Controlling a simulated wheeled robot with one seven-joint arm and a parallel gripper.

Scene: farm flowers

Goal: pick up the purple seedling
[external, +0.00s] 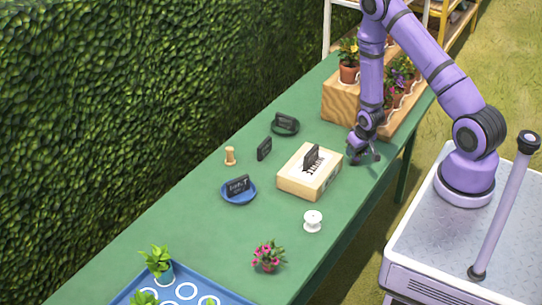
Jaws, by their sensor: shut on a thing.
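My gripper (365,157) points down at the table just right of the wooden box and in front of the wooden plant stand. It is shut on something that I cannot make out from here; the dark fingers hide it. Purple flowers (403,68) show among potted plants on the stand, behind and right of my forearm. The arm partly covers these plants, so their pots are hard to tell apart. A pink-flowered seedling (268,254) stands alone at the table's near right edge, well away from my gripper.
A wooden box (310,182) with a dark label stands beside my gripper. A blue dish (238,191), a white spool (313,221) and a wooden peg (230,156) stand further left. A blue tray (230,297) with green seedlings is at the front.

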